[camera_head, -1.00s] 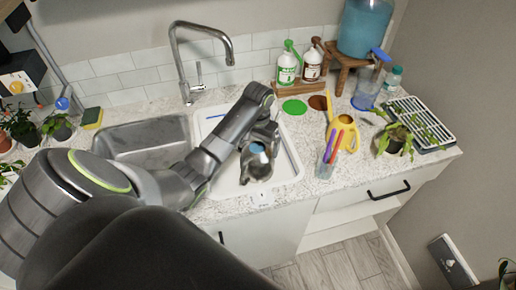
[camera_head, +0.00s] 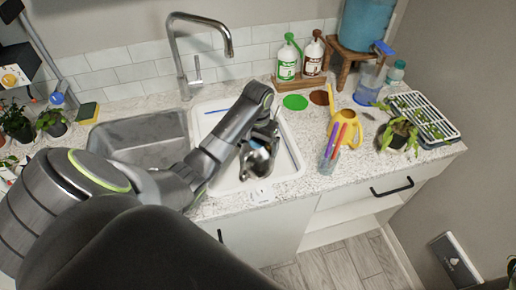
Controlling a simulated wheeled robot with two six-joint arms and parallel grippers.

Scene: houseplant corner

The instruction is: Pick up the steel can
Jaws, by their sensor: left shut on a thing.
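My left gripper (camera_head: 264,143) reaches in from the left over the white basin. It is shut on the steel can (camera_head: 257,162), a small shiny silver vessel near the basin's front right part. The gripper and wrist hide part of the can. I cannot tell for sure whether the can is clear of the basin floor. My right gripper is not in view.
A steel basin (camera_head: 150,142) and the tall tap (camera_head: 182,55) are left of and behind the white basin (camera_head: 287,160). The front counter edge is close.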

